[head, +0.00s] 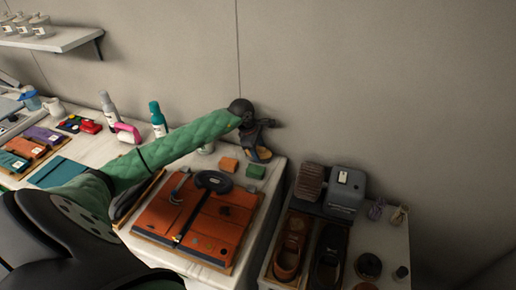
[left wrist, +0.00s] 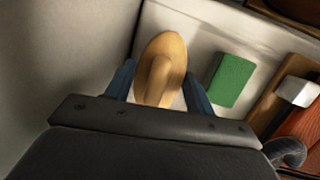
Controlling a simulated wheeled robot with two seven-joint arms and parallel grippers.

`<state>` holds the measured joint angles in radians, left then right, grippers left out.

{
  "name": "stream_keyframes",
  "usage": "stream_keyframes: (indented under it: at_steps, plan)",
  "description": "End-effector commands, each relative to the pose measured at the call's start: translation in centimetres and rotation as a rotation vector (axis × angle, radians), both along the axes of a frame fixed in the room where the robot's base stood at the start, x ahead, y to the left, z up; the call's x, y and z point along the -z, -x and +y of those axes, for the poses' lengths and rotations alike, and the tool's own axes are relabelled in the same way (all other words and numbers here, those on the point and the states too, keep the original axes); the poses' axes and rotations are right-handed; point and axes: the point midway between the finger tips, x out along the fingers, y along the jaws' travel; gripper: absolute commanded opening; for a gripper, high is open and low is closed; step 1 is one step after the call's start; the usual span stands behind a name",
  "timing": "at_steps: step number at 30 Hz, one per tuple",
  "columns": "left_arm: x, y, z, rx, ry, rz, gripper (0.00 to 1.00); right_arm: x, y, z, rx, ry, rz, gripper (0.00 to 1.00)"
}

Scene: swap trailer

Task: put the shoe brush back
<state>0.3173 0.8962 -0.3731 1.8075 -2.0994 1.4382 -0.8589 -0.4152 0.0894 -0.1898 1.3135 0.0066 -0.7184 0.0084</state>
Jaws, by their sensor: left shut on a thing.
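The shoe brush (left wrist: 162,55) has a pale tan wooden body with a raised ridge. In the left wrist view it sits between the two blue fingers of my left gripper (left wrist: 160,82), which is shut on it. In the head view my left gripper (head: 258,146) is at the far right corner of the white table, by the wall, with part of the brush (head: 262,155) showing under it. I cannot tell whether the brush touches the tabletop. The bristles are hidden. My right gripper is not in view.
A green block (left wrist: 231,80) lies just right of the brush, with an orange block (head: 228,165) near it. An orange-brown panel (head: 215,222) fills the table front. Right of a gap, a lower stand holds brown shoes (head: 290,248), dark shoes (head: 328,256) and a grey box (head: 346,190).

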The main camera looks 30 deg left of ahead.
Motion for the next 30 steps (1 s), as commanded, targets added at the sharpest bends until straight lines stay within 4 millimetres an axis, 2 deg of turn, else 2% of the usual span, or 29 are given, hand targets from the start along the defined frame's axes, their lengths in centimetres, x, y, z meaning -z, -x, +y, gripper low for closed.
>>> stream_keyframes:
  at_steps: [9,10,13,27,30]
  plan:
    - [0.2,0.0,0.0,0.0,0.0,0.0,0.33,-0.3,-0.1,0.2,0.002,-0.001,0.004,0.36]
    - [0.2,0.0,0.0,0.0,0.0,0.0,0.58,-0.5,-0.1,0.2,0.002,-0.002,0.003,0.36]
    - [0.1,0.0,0.0,0.0,0.0,0.0,0.76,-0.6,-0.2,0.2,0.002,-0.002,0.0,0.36]
    - [-0.1,0.0,0.0,0.0,0.0,0.0,0.76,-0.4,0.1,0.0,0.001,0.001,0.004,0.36]
    - [-0.5,0.1,0.2,0.001,0.0,-0.001,0.76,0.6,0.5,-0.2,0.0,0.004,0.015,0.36]
